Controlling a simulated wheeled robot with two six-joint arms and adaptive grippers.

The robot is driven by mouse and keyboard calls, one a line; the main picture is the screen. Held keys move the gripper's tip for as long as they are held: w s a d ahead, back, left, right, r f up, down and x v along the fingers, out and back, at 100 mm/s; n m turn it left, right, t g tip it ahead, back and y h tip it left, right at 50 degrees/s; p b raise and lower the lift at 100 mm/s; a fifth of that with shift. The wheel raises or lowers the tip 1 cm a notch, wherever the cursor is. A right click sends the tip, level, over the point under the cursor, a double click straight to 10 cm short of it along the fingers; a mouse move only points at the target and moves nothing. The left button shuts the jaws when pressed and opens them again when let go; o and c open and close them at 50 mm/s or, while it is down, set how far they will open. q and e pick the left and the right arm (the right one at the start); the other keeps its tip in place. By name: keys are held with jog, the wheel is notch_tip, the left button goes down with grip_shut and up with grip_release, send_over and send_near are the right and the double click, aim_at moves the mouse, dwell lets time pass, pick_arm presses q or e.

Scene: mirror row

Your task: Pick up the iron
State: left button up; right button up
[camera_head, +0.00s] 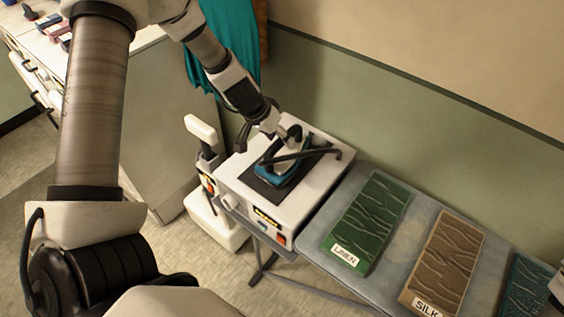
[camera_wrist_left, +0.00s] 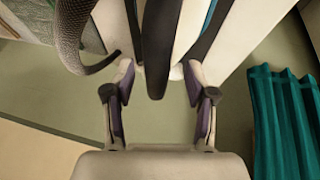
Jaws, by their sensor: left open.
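The iron (camera_head: 277,174), teal with a white body and dark handle, rests on the dark pad on top of the white steam station (camera_head: 258,205). My left gripper (camera_head: 284,138) reaches down to it from above and partly covers it. In the left wrist view, the gripper's two fingertips (camera_wrist_left: 157,76) are spread apart. A dark bar, seemingly the iron's handle (camera_wrist_left: 157,45), shows between and beyond them, with no clear contact. My right gripper cannot be made out.
A green LINEN board (camera_head: 368,222) and a brown SILK board (camera_head: 443,262) lie on the ironing board to the right. A dark hose (camera_head: 338,152) curves over the station. A teal cloth (camera_head: 232,40) hangs behind. A white upright device (camera_head: 205,150) stands left of the station.

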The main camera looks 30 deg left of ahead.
pick_arm(q)
jog(key=shift+w+d+f+b, duration=0.2)
jog(key=shift+w+d+f, duration=0.1)
jog(key=shift+w+f, duration=0.25)
jog(key=shift+w+d+f+b, duration=0.15)
jog(key=shift+w+d+f, duration=0.15)
jog(key=shift+w+f, duration=0.25)
jog(key=shift+r, duration=0.1)
jog(key=shift+s+a+r, duration=0.15)
jog(key=shift+s, duration=0.05)
jog(key=shift+s+a+r, duration=0.1)
jog(key=shift+s, duration=0.2)
jog(key=c, duration=0.5)
jog(key=shift+s, duration=0.15)
grip_shut()
jog(key=shift+w, duration=0.3)
